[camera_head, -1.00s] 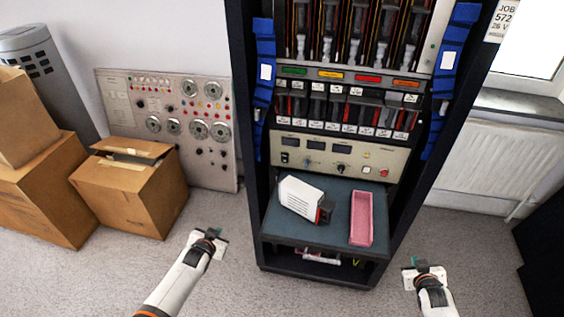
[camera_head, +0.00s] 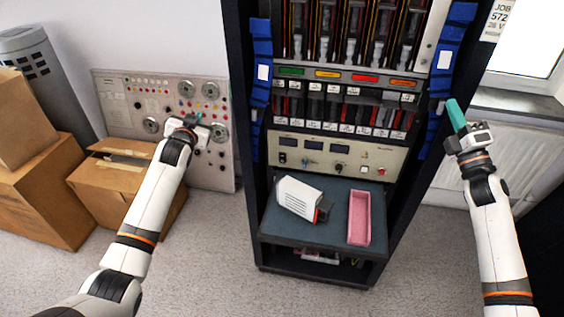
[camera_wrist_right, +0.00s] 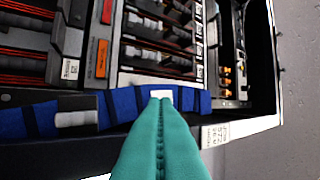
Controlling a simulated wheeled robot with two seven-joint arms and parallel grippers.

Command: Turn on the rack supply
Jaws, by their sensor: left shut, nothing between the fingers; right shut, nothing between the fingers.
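The rack supply (camera_head: 325,156) is a beige panel in the black rack, below the row of white-labelled modules. It has dark displays, black knobs, a small dark switch (camera_head: 283,158) at its left end and a red button (camera_head: 381,171) at its right. My left gripper (camera_head: 196,118) is left of the rack, in front of the grey wall panel, and shut. My right gripper (camera_head: 456,114) is shut and empty, by the rack's right side near the blue strap (camera_head: 446,75). In the right wrist view its teal fingers (camera_wrist_right: 160,104) overlap the blue strap and its white label.
A shelf (camera_head: 275,226) below the supply holds a white and dark device (camera_head: 298,197) and a pink tray (camera_head: 359,217). Cardboard boxes (camera_head: 122,190) and the grey instrument panel (camera_head: 215,165) stand at the left. A radiator (camera_head: 530,165) is at the right. Floor in front is clear.

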